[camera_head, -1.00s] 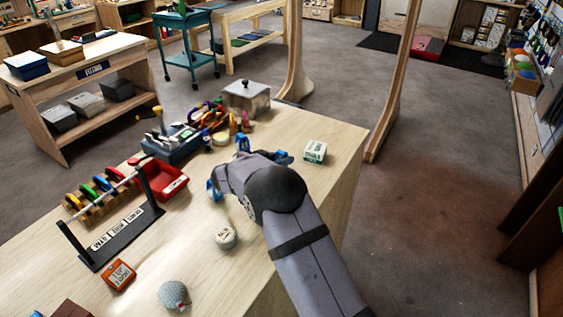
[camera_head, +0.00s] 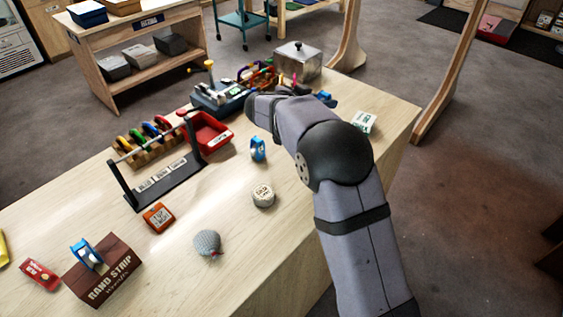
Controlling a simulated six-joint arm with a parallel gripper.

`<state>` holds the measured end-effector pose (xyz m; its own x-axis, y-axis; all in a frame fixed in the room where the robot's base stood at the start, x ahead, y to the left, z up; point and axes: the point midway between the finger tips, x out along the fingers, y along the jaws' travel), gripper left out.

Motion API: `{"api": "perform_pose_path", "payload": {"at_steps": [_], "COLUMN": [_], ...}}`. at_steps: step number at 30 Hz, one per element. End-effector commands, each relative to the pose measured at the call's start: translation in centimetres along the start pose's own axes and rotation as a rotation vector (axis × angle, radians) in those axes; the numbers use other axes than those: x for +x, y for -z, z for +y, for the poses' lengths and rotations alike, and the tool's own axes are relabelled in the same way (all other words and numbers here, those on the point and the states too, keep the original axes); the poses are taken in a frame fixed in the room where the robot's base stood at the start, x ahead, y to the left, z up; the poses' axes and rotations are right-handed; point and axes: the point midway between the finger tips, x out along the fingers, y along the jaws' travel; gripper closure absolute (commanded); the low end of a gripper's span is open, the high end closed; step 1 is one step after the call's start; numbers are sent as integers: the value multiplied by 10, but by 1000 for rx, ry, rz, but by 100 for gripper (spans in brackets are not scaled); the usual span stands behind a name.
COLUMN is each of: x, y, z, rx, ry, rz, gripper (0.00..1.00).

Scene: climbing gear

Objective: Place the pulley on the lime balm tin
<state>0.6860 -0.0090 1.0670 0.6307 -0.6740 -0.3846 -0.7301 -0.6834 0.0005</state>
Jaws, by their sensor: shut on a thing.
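A blue pulley (camera_head: 258,149) stands upright on the wooden bench, left of my arm. A second blue pulley (camera_head: 88,257) sits on the brown box at the lower left. A small blue part (camera_head: 325,97) shows just beyond my arm; I cannot tell what it belongs to. A round pale tin (camera_head: 263,195) with dark print stands on the bench below the first pulley, its top bare; its label is too small to read, so I cannot confirm it is the lime balm tin. My gripper is hidden behind my own arm.
A black rack (camera_head: 165,183) with coloured gear and a red tray (camera_head: 205,132) stand left. An orange box (camera_head: 159,217), a grey ball-like item (camera_head: 207,243) and a brown box (camera_head: 106,278) lie nearer. A metal canister (camera_head: 295,62) and a white-green box (camera_head: 363,122) are farther back.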

Motion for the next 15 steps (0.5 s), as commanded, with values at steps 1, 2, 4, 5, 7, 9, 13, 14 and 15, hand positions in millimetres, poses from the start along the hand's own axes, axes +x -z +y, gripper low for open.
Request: {"api": "perform_pose_path", "payload": {"at_steps": [1, 2, 4, 5, 7, 9, 13, 14, 15], "x": [-15, -24, -48, -60, -89, -120, -174, -185, -198], "y": [-2, -4, -9, -12, -18, -26, -42, -46, -50], "z": [-4, -7, -11, -13, -15, -14, -6, -3, 2], "rx": [-6, -12, -23, -29, -44, -61, -94, -100, -108], "ry": [20, 31, 62, 77, 115, 155, 233, 249, 270], "rz": [1, 1, 0, -1, -1, -2, -2, -2, -2], "gripper": [100, 100, 100, 100, 100, 100, 99, 99, 99]}}
